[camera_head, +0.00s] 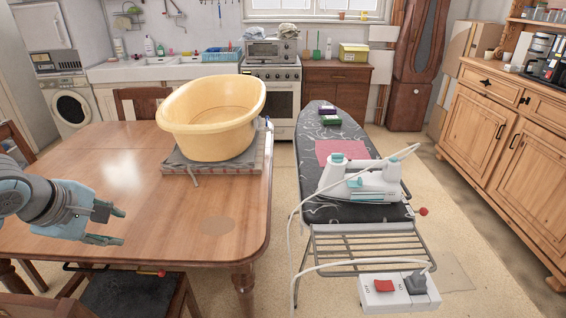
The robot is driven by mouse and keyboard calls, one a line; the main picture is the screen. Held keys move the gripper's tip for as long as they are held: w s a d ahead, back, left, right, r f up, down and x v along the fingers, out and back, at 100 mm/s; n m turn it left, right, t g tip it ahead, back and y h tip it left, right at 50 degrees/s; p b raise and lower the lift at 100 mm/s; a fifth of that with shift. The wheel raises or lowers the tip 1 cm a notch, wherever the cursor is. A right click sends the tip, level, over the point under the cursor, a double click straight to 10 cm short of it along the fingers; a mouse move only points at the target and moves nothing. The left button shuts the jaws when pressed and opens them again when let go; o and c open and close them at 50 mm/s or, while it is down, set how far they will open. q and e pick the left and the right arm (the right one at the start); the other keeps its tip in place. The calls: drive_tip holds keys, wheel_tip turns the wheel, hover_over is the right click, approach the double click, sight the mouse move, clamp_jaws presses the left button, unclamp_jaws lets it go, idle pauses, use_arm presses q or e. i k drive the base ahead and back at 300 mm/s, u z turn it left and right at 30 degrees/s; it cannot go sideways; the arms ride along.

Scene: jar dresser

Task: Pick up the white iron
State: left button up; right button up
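The white iron (362,183) with teal parts lies on the near part of the dark patterned ironing board (345,134), right of centre. Its white cord runs from it down towards a power strip. My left gripper (121,226) is over the near left part of the wooden table (165,240), its two fingers apart with nothing between them. It is well to the left of the iron, with the table's right edge and a gap of floor between. My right gripper is not in view.
A power strip (400,291) sits at the board's near end. Small boxes (329,115) and a pink cloth (343,150) lie on the board. A wooden dresser (520,150) stands at right.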

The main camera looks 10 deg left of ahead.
sight(383, 187)
drive_tip(key=i, duration=0.65)
drive_tip(key=z, duration=2.55)
drive_tip(key=i, duration=1.65)
drive_tip(key=u, duration=1.2)
drive_tip(key=i, duration=0.55)
drive_tip(key=u, duration=1.55)
